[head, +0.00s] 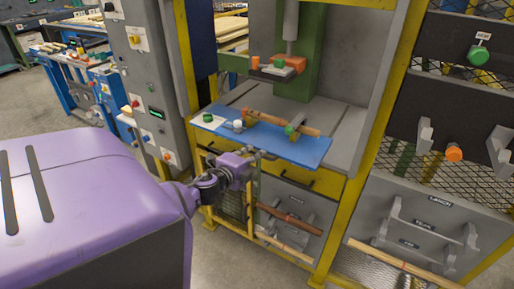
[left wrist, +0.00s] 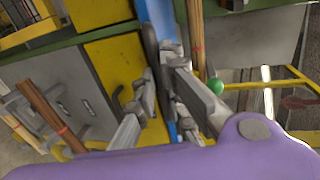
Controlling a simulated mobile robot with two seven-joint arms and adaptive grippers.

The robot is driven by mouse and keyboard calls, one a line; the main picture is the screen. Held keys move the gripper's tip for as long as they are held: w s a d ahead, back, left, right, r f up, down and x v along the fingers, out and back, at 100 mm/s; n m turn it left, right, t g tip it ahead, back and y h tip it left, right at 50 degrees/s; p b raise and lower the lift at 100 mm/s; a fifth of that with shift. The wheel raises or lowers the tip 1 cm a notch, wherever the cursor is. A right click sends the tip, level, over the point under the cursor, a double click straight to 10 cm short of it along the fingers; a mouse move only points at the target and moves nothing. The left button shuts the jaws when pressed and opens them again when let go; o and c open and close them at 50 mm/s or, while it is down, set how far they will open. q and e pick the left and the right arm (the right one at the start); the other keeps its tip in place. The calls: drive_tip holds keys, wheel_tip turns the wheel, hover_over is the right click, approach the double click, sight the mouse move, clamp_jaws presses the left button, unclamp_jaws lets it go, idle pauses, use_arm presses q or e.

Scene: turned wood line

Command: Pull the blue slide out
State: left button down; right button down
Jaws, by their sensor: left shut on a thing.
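The blue slide (head: 309,150) is a flat blue plate at the front of the press bed, reaching out past the bed's front edge. My left gripper (head: 262,155) is at the slide's front edge. The exact contact is partly hidden by the fingers. My right gripper is in neither view.
A yellow post (head: 357,185) stands right; a yellow drawer front lies below.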

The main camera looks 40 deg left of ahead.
use_arm(q)
drive_tip(key=f+p+v, duration=0.1)
drive_tip(key=p+v, duration=0.1)
drive_tip(key=v, duration=0.5)
drive_tip(key=shift+s+d+f, duration=0.25)
drive_tip(key=shift+s+f, duration=0.2)
drive_tip(key=shift+s, duration=0.05)
drive_tip(key=shift+f, duration=0.1)
drive_tip(key=c, duration=2.1)
unclamp_jaws()
drive_tip(key=shift+s, duration=0.2)
drive_tip(key=shift+a+r, duration=0.1)
drive_tip(key=shift+r, duration=0.15)
